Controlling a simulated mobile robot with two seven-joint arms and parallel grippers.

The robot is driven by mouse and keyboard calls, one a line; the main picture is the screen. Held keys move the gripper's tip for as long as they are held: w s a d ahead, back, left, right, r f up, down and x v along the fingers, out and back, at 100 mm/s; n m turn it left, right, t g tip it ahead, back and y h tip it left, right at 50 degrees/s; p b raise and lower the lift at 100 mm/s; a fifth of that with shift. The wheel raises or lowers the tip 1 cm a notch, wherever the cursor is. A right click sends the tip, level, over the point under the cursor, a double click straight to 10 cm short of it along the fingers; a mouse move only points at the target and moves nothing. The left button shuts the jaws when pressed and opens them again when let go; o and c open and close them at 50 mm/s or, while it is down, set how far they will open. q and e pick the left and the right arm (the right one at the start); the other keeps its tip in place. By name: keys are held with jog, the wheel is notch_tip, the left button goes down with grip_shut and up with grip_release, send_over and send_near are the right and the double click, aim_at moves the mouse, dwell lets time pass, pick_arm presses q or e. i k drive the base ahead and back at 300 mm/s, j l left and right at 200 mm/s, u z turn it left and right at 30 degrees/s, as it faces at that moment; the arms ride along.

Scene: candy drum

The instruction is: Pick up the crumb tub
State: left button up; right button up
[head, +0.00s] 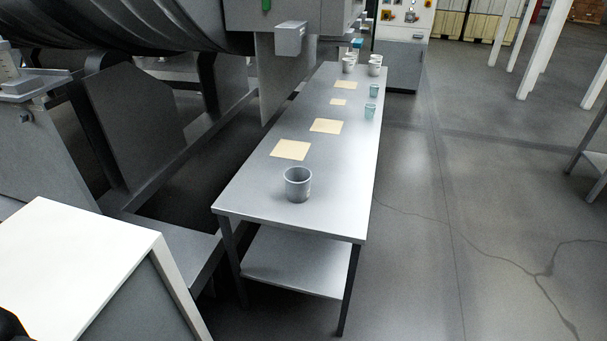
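A grey round tub (298,184) with an open top stands upright near the front end of the long metal table (335,208). It is the largest tub on the table and may be the crumb tub; I see no label on it. Several smaller grey tubs (374,68) stand at the far end of the table. Two green cups (370,111) stand along its right edge. Neither of my grippers is in view.
Several flat beige squares (290,150) lie in a row on the table. A large dark drum machine (140,25) stands along the left. A white-topped block (75,260) fills the lower left. The grey floor (440,240) right of the table is clear.

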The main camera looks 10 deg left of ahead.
aim_at(297, 180)
jog(key=i+l, duration=0.25)
jog(key=i, duration=0.2)
jog(key=i+l+u, duration=0.1)
jog(key=i, duration=0.35)
jog(key=l, duration=0.1)
